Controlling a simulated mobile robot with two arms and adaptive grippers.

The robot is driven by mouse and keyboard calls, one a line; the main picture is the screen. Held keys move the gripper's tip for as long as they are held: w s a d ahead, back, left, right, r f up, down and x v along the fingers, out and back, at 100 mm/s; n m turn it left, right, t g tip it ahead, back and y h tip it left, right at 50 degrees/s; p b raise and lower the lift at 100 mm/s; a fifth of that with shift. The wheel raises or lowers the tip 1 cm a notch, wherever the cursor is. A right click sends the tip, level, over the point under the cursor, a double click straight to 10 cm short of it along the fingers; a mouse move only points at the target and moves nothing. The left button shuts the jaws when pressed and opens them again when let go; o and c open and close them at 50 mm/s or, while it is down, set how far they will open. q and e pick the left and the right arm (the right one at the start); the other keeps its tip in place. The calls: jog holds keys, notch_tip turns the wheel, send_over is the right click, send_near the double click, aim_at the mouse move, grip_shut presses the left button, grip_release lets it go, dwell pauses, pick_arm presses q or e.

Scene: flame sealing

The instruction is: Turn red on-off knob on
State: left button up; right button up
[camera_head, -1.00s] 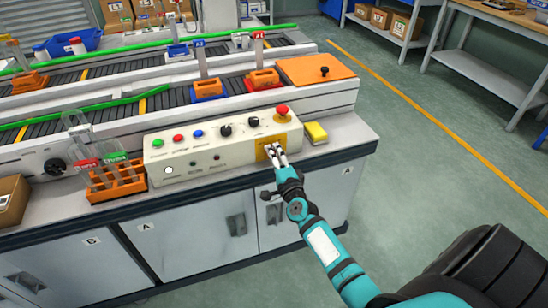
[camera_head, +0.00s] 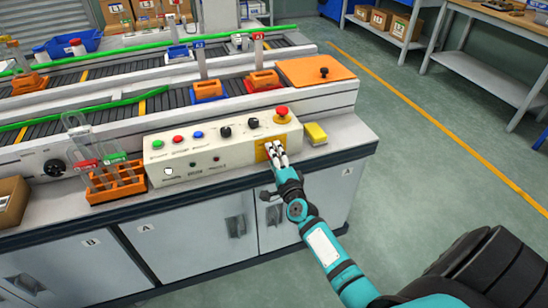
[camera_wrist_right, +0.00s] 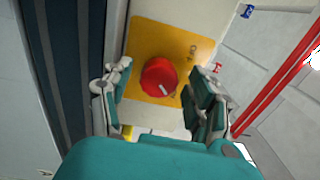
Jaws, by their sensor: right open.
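The red on-off knob (camera_wrist_right: 158,77) is round with a white pointer mark and sits on a yellow plate (camera_wrist_right: 143,38) in the right wrist view. In the head view the yellow plate (camera_head: 262,152) is at the right end of the white control panel (camera_head: 215,159), and my gripper hides the knob there. My right gripper (camera_head: 275,147) is at the plate. In the wrist view my right gripper (camera_wrist_right: 160,82) is open, with one finger on each side of the knob. Gaps show between the fingers and the knob. My left gripper is not in view.
A red mushroom button (camera_head: 282,111) stands on the panel top above the plate. A yellow block (camera_head: 316,133) lies just right of the panel. An orange tube rack (camera_head: 118,183) stands at the panel's left.

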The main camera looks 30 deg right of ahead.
jog(key=s+a+n+p, duration=0.3)
jog(key=s+n+p, duration=0.1)
jog(key=s+n, duration=1.4)
jog(key=s+a+f+n+g+y, duration=0.1)
jog(key=s+a+f+g+y, duration=0.1)
jog(key=f, duration=0.8)
jog(key=s+a+f+n+g+y+p, duration=0.1)
jog(key=s+a+f+g, duration=0.2)
jog(key=f, duration=0.7)
jog(key=shift+a+f+n+g+y, duration=0.3)
jog(key=shift+a+n+y, duration=0.1)
jog(key=shift+a, duration=0.1)
